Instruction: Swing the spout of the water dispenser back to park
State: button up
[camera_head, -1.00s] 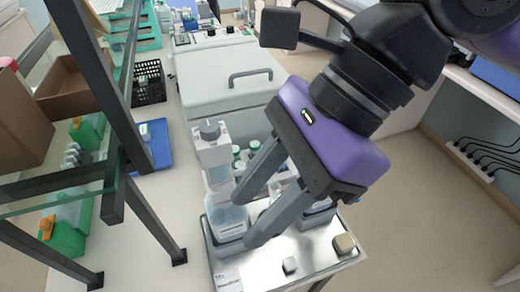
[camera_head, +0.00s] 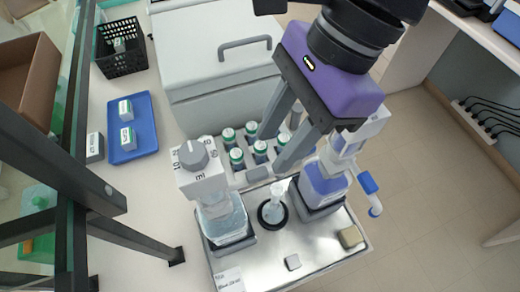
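Two bottle-top dispensers stand on a steel tray (camera_head: 265,272). The left one (camera_head: 222,222) has a grey knob on a white head and pale, clear liquid. The right one (camera_head: 322,185) has a blue-violet body, and my gripper partly hides its head. A spout with a blue end piece (camera_head: 370,184) shows on the right dispenser's right side, out over the tray's right edge. No label I can read says which holds water. My gripper (camera_head: 272,152) is open and empty, its fingers apart, above the tray between the two dispenser heads. I cannot tell whether it touches the right dispenser.
A small flask (camera_head: 275,208) stands in a dark ring between the dispensers. Several green-capped bottles (camera_head: 260,152) stand behind. A dark shelf frame (camera_head: 55,165) stands at left.

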aim_at(257, 173)
jog(key=p+x, duration=0.1)
jog(key=x, duration=0.5)
jog(key=shift+s+a+f, duration=0.1)
jog(key=shift+a+f, duration=0.05)
jog(key=shift+f, duration=0.05)
grip_shut()
dwell(1.2)
